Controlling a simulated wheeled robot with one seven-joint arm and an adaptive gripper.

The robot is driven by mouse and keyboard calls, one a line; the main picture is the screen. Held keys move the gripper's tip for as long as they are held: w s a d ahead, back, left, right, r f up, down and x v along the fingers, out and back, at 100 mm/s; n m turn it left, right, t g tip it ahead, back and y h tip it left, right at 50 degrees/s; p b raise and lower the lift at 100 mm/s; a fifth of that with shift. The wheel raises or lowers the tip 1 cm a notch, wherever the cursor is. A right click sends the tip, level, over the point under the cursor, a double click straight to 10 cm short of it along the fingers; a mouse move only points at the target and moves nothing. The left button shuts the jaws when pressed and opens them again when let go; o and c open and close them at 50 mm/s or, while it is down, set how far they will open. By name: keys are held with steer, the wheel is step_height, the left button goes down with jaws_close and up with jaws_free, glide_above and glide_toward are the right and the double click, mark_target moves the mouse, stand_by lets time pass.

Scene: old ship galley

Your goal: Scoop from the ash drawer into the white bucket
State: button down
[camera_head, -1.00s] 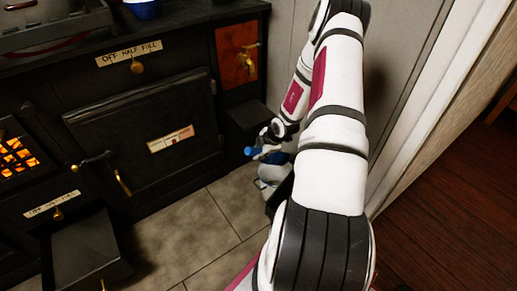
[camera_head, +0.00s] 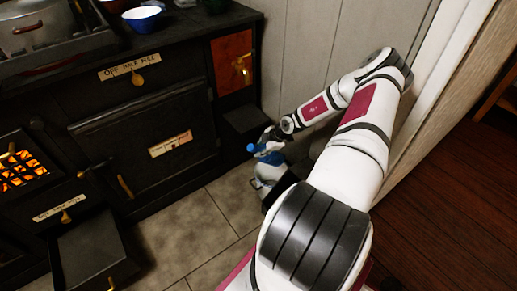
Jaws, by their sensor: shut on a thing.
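The ash drawer (camera_head: 97,250) is a dark drawer pulled out low at the left of the black range; its contents are too dark to make out. The white bucket (camera_head: 266,172) stands on the floor beside the range's right end, partly hidden by my arm. My gripper (camera_head: 266,144) is above the bucket, shut on a tool with a blue handle (camera_head: 251,148), seemingly the scoop. The handle's end points left. Whether the tool touches the bucket, and what it carries, I cannot tell.
The black range (camera_head: 150,130) fills the left, with a glowing grate (camera_head: 24,172) above the drawer. A pot (camera_head: 24,34) and a blue bowl (camera_head: 142,18) stand on top. Tiled floor (camera_head: 195,232) lies clear between drawer and bucket. A pale wall is close behind my arm.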

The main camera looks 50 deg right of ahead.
steer(key=shift+d+b, duration=0.2)
steer(key=shift+b, duration=0.1)
steer(key=shift+d+y, duration=0.15)
steer(key=shift+y, duration=0.15)
steer(key=shift+s+d+r+m+b, duration=0.2)
steer(key=shift+d+r+m+b, duration=0.15)
steer(key=shift+d, duration=0.35)
steer(key=shift+s+d+r+t+y+b, duration=0.15)
steer(key=shift+d+r+t+y+b, duration=0.1)
steer(key=shift+d+y+b, duration=0.3)
steer(key=shift+s+d+r+t+y+b, duration=0.15)
steer(key=shift+d+r+y+b, duration=0.1)
steer(key=shift+d+y+b, duration=0.3)
steer(key=shift+s+d+r+b, duration=0.1)
steer(key=shift+d+r+b, duration=0.25)
